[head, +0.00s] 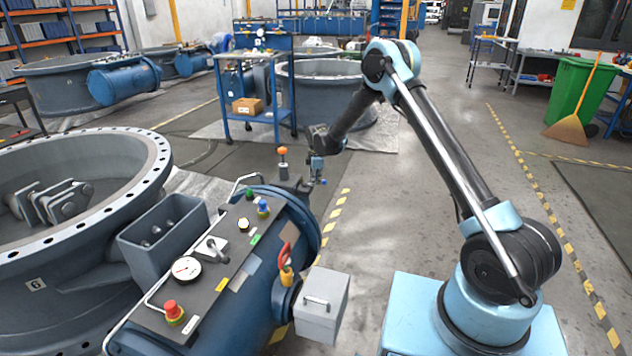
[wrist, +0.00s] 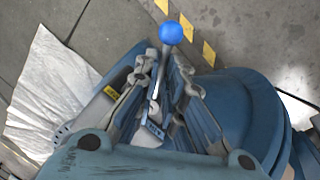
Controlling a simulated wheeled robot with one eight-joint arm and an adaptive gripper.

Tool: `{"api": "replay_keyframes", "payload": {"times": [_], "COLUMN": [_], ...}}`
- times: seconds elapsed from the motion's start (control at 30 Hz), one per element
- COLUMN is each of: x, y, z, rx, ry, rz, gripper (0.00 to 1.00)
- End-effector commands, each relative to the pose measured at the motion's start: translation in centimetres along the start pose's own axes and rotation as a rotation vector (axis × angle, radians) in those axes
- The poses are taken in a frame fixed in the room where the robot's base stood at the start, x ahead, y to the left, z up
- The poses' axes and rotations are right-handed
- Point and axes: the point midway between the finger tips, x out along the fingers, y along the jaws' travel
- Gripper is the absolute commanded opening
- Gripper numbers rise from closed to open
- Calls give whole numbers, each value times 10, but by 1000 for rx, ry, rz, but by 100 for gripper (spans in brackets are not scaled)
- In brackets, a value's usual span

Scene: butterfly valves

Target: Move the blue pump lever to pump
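The pump lever has a round blue knob (wrist: 172,32) on a thin pale rod (wrist: 159,78). It shows in the wrist view, with the rod running down between my fingers and the knob at their tips. My gripper (wrist: 166,62) has its two fingers apart on either side of the rod, with a gap visible on the right. I cannot tell whether the left finger touches the rod. A small blue label lies by the rod's foot. In the head view my gripper (head: 318,180) hangs at the far end of the blue cylinder (head: 295,220), and the lever there is mostly hidden.
An orange-knobbed lever (head: 282,152) stands close left of my gripper. The grey control panel (head: 215,255) carries a gauge (head: 187,268), a red button (head: 172,310) and another blue knob (head: 264,207). A blue cart (head: 258,118) stands behind.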

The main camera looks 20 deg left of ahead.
Motion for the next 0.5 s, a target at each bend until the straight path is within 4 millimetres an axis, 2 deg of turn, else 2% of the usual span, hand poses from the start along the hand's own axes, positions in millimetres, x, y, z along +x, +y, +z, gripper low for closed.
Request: {"api": "replay_keyframes", "payload": {"times": [0.03, 0.07, 0.5], "x": [0, 0, -5], "y": [1, 1, 1], "z": [-3, -2, 0], "rx": [-2, -2, 1], "ry": [3, 2, -1], "rz": [3, 2, 1], "gripper": [22, 29, 29]}}
